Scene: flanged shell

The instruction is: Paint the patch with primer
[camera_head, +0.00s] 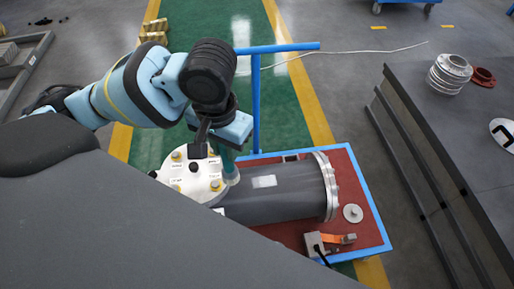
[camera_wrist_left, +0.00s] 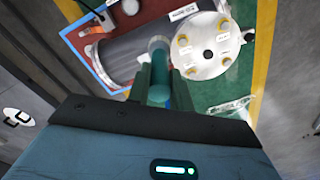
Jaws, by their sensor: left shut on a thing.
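A dark grey flanged shell (camera_head: 290,196) lies on its side on a red-topped cart. My left gripper (camera_head: 226,152) is above the left end of the shell, left of the patch. It is shut on a teal cylindrical tool (camera_wrist_left: 158,78) with a pale rounded end, which also shows in the head view (camera_head: 230,168). I cannot tell whether the tool touches anything. My right gripper is not in view.
A white round flange plate (camera_head: 197,182) with yellow spots is close beside the tool. The blue-edged cart (camera_head: 366,205) also bears a small disc (camera_head: 353,213) and a grey-and-orange device (camera_head: 320,243). A blue handle (camera_head: 256,100) rises behind. A dark bench (camera_head: 440,120) stands right.

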